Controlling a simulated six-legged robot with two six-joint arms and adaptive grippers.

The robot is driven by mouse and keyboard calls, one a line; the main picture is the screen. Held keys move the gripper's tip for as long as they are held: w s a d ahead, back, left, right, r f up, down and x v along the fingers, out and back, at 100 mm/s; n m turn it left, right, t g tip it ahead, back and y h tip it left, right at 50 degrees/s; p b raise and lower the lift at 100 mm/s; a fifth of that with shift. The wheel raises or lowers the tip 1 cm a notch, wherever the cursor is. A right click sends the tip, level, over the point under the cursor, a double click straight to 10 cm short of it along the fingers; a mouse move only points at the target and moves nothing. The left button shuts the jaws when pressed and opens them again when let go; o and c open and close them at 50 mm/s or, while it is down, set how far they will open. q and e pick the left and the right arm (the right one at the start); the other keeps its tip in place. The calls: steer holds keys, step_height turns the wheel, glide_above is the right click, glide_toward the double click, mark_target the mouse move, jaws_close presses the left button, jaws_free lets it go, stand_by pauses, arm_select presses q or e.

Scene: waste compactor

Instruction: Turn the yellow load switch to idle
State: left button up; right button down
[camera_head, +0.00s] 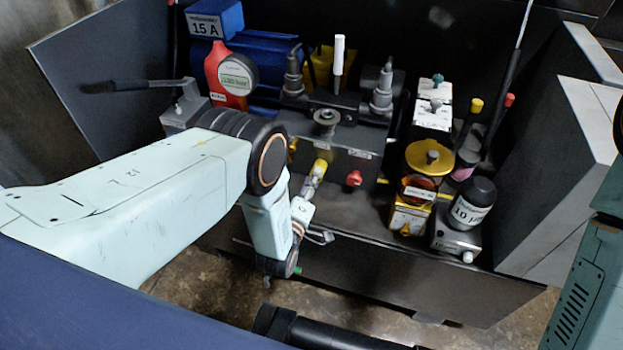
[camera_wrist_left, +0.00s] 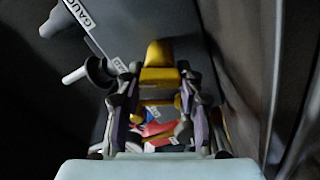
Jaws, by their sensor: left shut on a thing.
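The yellow switch handle (camera_wrist_left: 160,62) stands between the two finger pads of my left gripper (camera_wrist_left: 158,88) in the left wrist view. The gripper is shut on it. In the head view, a small yellow-capped piece (camera_head: 319,168) sits at the front of the dark machine, just beyond my left gripper (camera_head: 313,186). The fingers are small there, and the arm partly covers this area. I cannot read the switch's position or its markings. My right gripper is not in view.
A red knob (camera_head: 354,178) sits close to the right of the yellow piece. Farther right are a yellow round disc (camera_head: 430,157), a black-capped unit (camera_head: 473,202) and upright levers (camera_head: 471,115). A red gauge (camera_head: 230,75) and a blue box (camera_head: 214,18) stand behind my left arm.

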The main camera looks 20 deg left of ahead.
arm_select(q)
steer(key=n, duration=0.4)
steer(key=shift+f+n+p, duration=0.1)
steer(key=shift+n+p, duration=0.3)
stand_by(0.4)
steer(key=o, duration=1.2)
steer(key=s, duration=1.2)
steer(key=shift+a, duration=0.2)
